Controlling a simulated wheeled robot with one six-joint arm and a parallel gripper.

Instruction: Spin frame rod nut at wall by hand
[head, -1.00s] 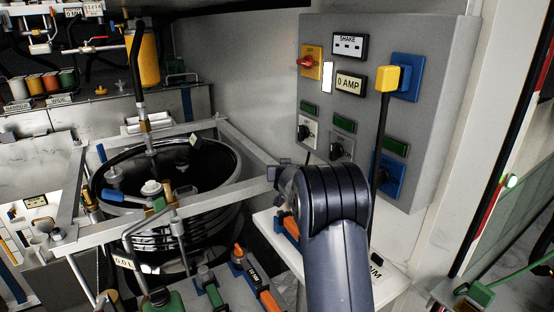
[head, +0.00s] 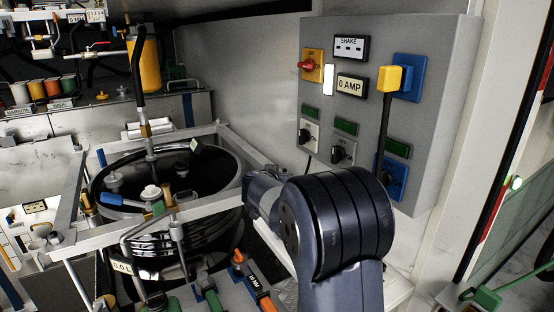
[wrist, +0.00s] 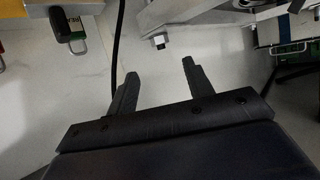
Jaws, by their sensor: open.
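A metal frame (head: 236,146) surrounds the black tank (head: 115,215) at the left of the head view. In the wrist view, part of the metal frame (wrist: 185,18) enters from the top, with a hex nut (wrist: 159,42) on the end of a short rod. I take it for the wall-side rod nut. My gripper (wrist: 160,68) is open and empty. Its two dark fingers point towards the nut, which lies just beyond the fingertips and between them in the picture. No contact shows. In the head view my own arm hides the gripper and the nut.
A grey control panel (head: 392,100) with switches and a black cable is on the wall to the right. A dark cable (wrist: 118,50) runs close to the left finger in the wrist view. Orange and green handled parts (head: 257,287) sit below the frame.

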